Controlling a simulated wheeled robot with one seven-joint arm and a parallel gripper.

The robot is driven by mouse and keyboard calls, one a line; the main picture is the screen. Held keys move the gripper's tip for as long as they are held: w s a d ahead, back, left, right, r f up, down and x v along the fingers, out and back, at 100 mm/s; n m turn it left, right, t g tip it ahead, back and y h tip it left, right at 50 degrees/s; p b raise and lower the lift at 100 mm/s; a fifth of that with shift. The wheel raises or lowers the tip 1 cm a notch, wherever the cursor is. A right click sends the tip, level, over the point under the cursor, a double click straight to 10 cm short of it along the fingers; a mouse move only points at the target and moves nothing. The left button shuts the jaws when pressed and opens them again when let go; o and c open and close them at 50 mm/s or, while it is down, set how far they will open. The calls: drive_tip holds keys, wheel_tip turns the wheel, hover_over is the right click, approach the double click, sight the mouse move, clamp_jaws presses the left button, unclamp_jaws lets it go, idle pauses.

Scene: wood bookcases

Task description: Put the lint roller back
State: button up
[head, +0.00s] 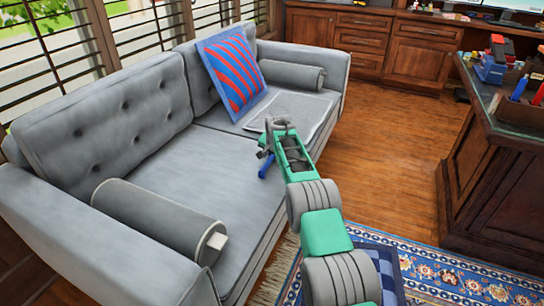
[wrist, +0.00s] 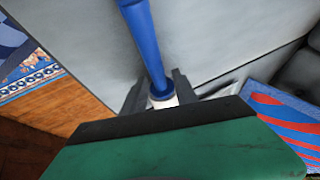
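The lint roller has a blue handle, and it hangs from my gripper (head: 266,150) in the head view (head: 265,168). In the wrist view the lint roller's blue handle (wrist: 146,42) runs up and away from my gripper (wrist: 160,92), with a white part at the fingers. The two dark fingers stand on either side of that white part and appear closed on it. The roller's other end is hidden behind the green gripper body. My gripper is above the front of the grey sofa seat (head: 205,165).
A grey cloth (head: 290,112) and a red-blue cushion (head: 232,68) are on the sofa. Grey bolsters (head: 160,220) lie by the arms. A dark counter (head: 500,135) at right carries a wooden box (head: 522,110) and small items. Wood floor (head: 385,145) between is clear.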

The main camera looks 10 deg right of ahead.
drive_tip(key=o, duration=0.7)
drive_tip(key=shift+f+b, duration=0.2)
drive_tip(key=shift+b, duration=0.35)
drive_tip(key=s+r+n+g+p, duration=0.1)
drive_tip(key=s+r+n+p, duration=0.1)
drive_tip(key=s+r, duration=0.85)
drive_tip(key=s+r+n+g+p, duration=0.15)
drive_tip(key=s+r, duration=0.55)
drive_tip(key=s, duration=0.7)
drive_tip(key=s+f+n, duration=0.1)
drive_tip(key=s, duration=0.8)
drive_tip(key=s+f+n+g, duration=0.1)
drive_tip(key=s+f, duration=0.1)
drive_tip(key=s, duration=0.8)
drive_tip(key=s+f+n, duration=0.1)
drive_tip(key=s+f, duration=0.1)
drive_tip(key=s, duration=0.7)
drive_tip(key=shift+s+a+n+g, duration=0.15)
drive_tip(key=shift+s+n+g, duration=0.05)
drive_tip(key=shift+n+g, duration=0.15)
